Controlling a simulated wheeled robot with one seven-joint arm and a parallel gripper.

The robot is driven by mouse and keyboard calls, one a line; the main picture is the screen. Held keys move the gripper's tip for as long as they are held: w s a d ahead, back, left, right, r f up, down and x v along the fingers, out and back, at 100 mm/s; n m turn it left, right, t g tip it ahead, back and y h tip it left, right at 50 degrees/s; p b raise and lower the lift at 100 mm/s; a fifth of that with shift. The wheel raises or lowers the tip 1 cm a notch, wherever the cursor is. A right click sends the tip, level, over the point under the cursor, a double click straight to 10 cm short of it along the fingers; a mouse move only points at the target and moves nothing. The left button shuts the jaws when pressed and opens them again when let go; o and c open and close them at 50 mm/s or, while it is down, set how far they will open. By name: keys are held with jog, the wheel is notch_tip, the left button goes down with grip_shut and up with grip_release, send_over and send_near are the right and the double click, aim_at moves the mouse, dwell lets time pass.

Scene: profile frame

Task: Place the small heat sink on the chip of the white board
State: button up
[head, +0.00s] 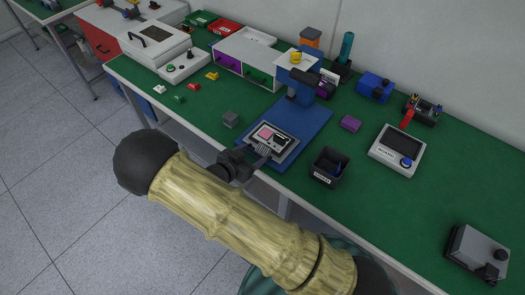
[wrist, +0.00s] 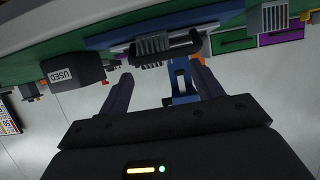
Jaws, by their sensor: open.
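The white board (head: 291,146) lies on the blue base plate (head: 311,122) of a blue stand, with a pink square and a dark part on its top. A small grey finned heat sink (head: 262,150) is at the board's near edge, by my fingertips. I cannot tell whether it rests on the chip. In the wrist view the small heat sink (wrist: 152,45) shows just beyond and between my fingers, beside a black rounded part. My gripper (head: 257,159) is open, its fingers apart in the wrist view (wrist: 160,78), with no visible grip on the heat sink.
A larger grey finned block (head: 231,119) stands left of the blue plate. A white device (head: 397,150) is farther right. Green tabletop (head: 420,215) is clear at the front right.

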aim_at(264, 147)
jog(key=x, duration=0.1)
jog(key=p+x, duration=0.1)
jog(key=x, duration=0.3)
jog(key=shift+d+r, duration=0.2)
jog(key=shift+r, duration=0.15)
jog(key=c, duration=1.2)
jog(key=shift+r, duration=0.2)
notch_tip(264, 147, up, 18)
jog(key=p, duration=1.3)
jog(key=shift+f+p, duration=0.15)
jog(key=shift+p, duration=0.25)
